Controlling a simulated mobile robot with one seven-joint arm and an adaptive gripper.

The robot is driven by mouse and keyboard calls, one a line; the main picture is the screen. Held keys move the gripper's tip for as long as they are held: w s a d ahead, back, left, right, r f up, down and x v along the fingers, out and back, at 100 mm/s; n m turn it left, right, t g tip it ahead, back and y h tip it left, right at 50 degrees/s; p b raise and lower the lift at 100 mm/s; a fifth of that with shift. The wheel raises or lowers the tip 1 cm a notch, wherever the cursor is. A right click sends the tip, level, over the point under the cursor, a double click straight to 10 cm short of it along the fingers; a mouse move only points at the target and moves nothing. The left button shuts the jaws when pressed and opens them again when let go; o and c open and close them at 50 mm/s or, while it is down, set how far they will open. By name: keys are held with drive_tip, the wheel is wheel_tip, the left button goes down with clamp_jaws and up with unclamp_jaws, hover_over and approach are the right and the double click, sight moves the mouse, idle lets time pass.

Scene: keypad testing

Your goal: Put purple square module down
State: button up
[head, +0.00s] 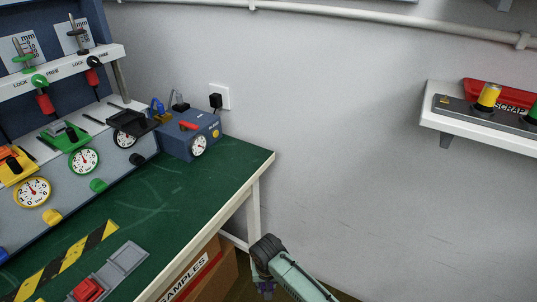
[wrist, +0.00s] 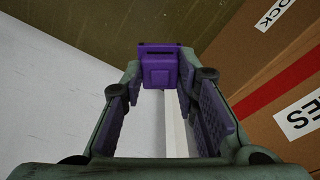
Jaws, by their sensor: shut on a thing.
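The purple square module (wrist: 160,72) is between my fingertips in the wrist view, with a raised square on its face. My gripper (wrist: 160,80) is shut on it, its two fingers on the module's left and right sides. In the head view my gripper (head: 264,287) is low, beyond the right edge of the green bench top, beside the cardboard boxes. The module cannot be made out clearly there.
The green bench (head: 190,195) carries several gauges, a blue box (head: 190,140) and a grey tray (head: 125,257) with a red block (head: 88,290). Cardboard boxes (head: 213,277) stand under its edge. A white shelf (head: 470,127) hangs right. Bare wall lies between.

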drive_tip(key=shift+w+a+f, duration=0.1)
drive_tip(key=shift+w+f, duration=0.8)
drive_tip(key=shift+f, duration=0.1)
drive_tip(key=w+a+r, duration=0.5)
drive_tip(key=w+r, duration=0.2)
drive_tip(key=s+d+f, duration=0.4)
drive_tip(key=s+f, duration=0.1)
drive_tip(key=s+d+f, duration=0.1)
drive_tip(key=s+f, duration=0.1)
drive_tip(key=shift+s+d+f, duration=0.2)
drive_tip(key=shift+s+d, duration=0.2)
drive_tip(key=shift+s+a, duration=0.1)
